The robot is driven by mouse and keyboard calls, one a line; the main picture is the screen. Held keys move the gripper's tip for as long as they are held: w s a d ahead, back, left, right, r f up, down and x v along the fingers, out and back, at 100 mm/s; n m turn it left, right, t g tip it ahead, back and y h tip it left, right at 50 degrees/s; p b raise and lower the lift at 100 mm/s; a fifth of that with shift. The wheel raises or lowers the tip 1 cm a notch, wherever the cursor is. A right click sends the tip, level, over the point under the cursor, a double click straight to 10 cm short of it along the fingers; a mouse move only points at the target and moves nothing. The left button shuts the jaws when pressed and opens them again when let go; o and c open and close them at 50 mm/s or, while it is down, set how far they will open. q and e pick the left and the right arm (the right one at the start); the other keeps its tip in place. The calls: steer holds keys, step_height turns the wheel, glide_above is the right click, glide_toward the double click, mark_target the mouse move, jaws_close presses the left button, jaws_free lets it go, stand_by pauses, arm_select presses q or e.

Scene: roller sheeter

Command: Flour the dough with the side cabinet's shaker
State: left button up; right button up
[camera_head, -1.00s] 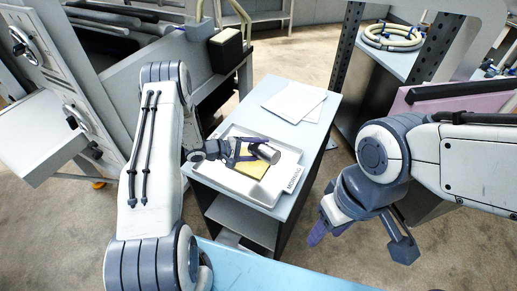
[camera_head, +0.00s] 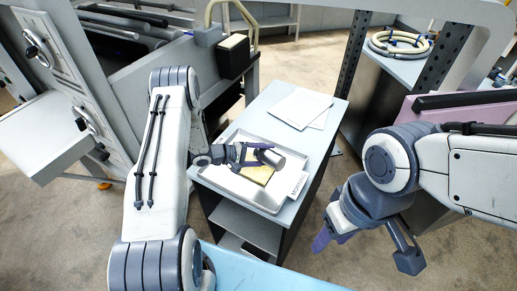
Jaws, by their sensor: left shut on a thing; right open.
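The side cabinet (camera_head: 320,160) stands in the middle of the view with a grey tray (camera_head: 213,178) on its top. A metal cylinder, the shaker (camera_head: 271,159), is tilted on its side in my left gripper (camera_head: 262,156), above the tray. My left gripper is shut on it. A yellowish flat piece (camera_head: 257,174) lies in the tray under the shaker; I cannot tell whether it is the dough. My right gripper (camera_head: 365,244) is open and empty over the floor, right of the cabinet.
White paper sheets (camera_head: 298,107) lie at the cabinet's back. The grey sheeter machine (camera_head: 150,70) stands at the left. A shelf with coiled hoses (camera_head: 400,42) stands at the back right. A blue surface (camera_head: 262,272) is at the front.

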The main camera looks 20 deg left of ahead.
mark_target(258, 150)
stand_by(0.3)
arm_select(q)
steer(key=a, duration=0.1)
steer(key=w+a+b, duration=0.1)
steer(key=a, duration=0.1)
steer(key=shift+w+f, duration=0.1)
steer(key=shift+w, duration=0.15)
steer(key=shift+w+a+b, duration=0.15)
steer(key=shift+a+b, duration=0.15)
steer(key=shift+a, duration=0.05)
steer(key=shift+d+r+p, duration=0.2)
steer(key=shift+d+p, duration=0.1)
steer(key=shift+d, duration=0.05)
steer(key=s+d, duration=0.1)
steer(key=d+p, duration=0.1)
steer(key=d, duration=0.1)
steer(key=shift+s, duration=0.4)
steer(key=shift+d+f, duration=0.1)
steer(key=shift+d, duration=0.05)
